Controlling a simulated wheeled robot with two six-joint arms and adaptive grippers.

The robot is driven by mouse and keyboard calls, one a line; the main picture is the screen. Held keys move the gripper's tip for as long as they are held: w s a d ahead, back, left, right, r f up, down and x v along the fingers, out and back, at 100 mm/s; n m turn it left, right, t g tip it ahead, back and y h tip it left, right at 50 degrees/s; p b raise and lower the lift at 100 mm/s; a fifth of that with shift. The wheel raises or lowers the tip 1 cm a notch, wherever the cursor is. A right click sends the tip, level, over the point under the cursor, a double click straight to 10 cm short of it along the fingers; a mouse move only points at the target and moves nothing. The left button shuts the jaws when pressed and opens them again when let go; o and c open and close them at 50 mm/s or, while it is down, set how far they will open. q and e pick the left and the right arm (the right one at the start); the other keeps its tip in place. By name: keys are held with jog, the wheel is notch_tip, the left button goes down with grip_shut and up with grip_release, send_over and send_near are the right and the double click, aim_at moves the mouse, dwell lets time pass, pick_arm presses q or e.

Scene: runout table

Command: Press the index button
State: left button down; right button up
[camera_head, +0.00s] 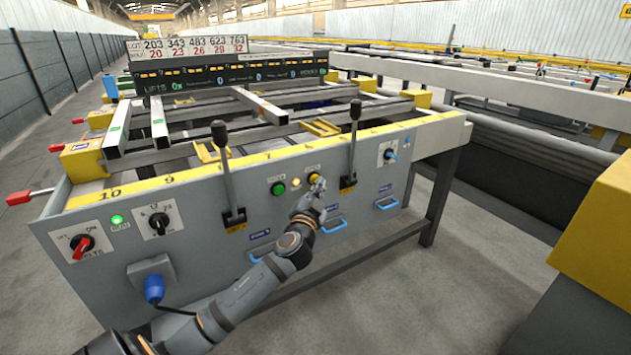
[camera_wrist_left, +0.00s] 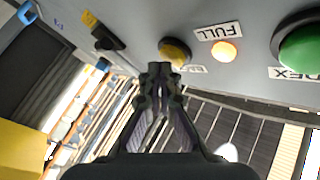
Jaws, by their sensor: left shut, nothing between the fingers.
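The index button is a green round button (camera_head: 278,188) on the front panel of the grey table. It also shows large at the right edge of the left wrist view (camera_wrist_left: 302,48), beside a label partly reading "DEX". My left gripper (camera_head: 319,184) is shut and empty, in front of the panel to the right of the green button. In the left wrist view its closed fingertips (camera_wrist_left: 160,72) are close to a yellow button (camera_wrist_left: 175,51) and apart from the green one. I cannot tell whether they touch the yellow button. My right gripper is in neither view.
A lit amber lamp (camera_head: 296,182) marked "FULL" in the wrist view sits between the two buttons. Black levers stand left (camera_head: 226,170) and right (camera_head: 352,145) of them. Blue handles (camera_head: 334,226) stick out below. A blue plug (camera_head: 154,287) is at lower left.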

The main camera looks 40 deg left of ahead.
pick_arm(q)
jog(key=shift+w+a, duration=0.2)
jog(key=shift+a, duration=0.2)
dwell(0.3)
jog(key=shift+s+d, duration=0.4)
jog(key=shift+d, duration=0.45)
jog(key=d, duration=0.1)
jog(key=s+d, duration=0.1)
jog(key=d, duration=0.1)
jog(key=s+d, duration=0.1)
jog(key=shift+d, duration=0.3)
dwell(0.8)
